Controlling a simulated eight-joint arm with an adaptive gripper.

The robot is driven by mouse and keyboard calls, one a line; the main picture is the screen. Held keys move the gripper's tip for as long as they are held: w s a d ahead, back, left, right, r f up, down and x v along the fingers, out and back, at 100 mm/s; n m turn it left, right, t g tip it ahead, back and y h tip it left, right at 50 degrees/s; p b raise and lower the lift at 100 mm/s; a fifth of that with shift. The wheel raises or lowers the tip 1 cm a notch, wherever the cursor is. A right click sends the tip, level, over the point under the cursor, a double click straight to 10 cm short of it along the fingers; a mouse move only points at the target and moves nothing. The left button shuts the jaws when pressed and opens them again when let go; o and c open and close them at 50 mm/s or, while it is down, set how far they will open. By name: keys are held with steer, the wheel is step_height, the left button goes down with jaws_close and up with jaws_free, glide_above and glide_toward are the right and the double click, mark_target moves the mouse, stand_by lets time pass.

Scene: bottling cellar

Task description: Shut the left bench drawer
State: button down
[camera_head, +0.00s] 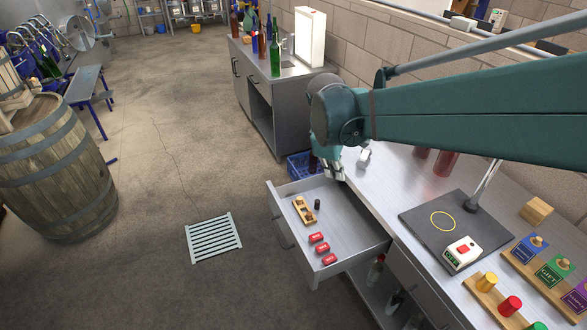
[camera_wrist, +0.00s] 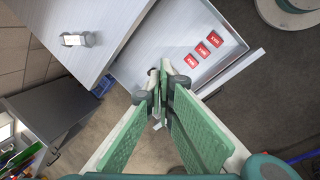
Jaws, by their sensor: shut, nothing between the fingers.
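The left bench drawer (camera_head: 350,228) is pulled well out from the grey metal bench (camera_head: 375,185), its front panel (camera_head: 281,218) facing left. Inside lie a wooden tool (camera_head: 304,210), a small dark cylinder (camera_head: 317,204) and three red packets (camera_head: 319,238). My gripper (camera_head: 335,173) is shut and empty, pointing down over the drawer's far side near the bench edge. In the wrist view the gripper (camera_wrist: 160,85) hides part of the drawer; the drawer floor (camera_wrist: 175,28) and the red packets (camera_wrist: 203,51) show beyond it. I cannot tell whether it touches the drawer.
A dark board (camera_head: 420,225) with a white red-buttoned box (camera_head: 462,252) and a lamp stand is on the bench top. A blue crate (camera_head: 303,165) stands behind the drawer. A floor grate (camera_head: 213,238) lies to the left. The floor in front of the drawer is clear.

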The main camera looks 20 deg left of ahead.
steer(key=s+a+f+n, duration=0.1)
steer(key=a+f+n, duration=0.2)
steer(key=a+f, duration=0.3)
steer(key=s+a+f+n+h, duration=0.1)
steer(key=a+f, duration=0.5)
steer(key=a, duration=0.8)
steer(key=s+a+f+n+h, duration=0.1)
steer(key=a+f+n, duration=0.4)
steer(key=a, duration=0.6)
steer(key=shift+s+f+n, duration=0.4)
steer(key=shift+s+f, duration=0.4)
steer(key=shift+f, duration=0.15)
steer(key=shift+f, duration=0.1)
steer(key=w+d+f+b, duration=0.3)
steer(key=w+d+f, duration=0.2)
steer(key=f, duration=0.4)
steer(key=shift+w+d, duration=0.25)
glide_above(330, 196)
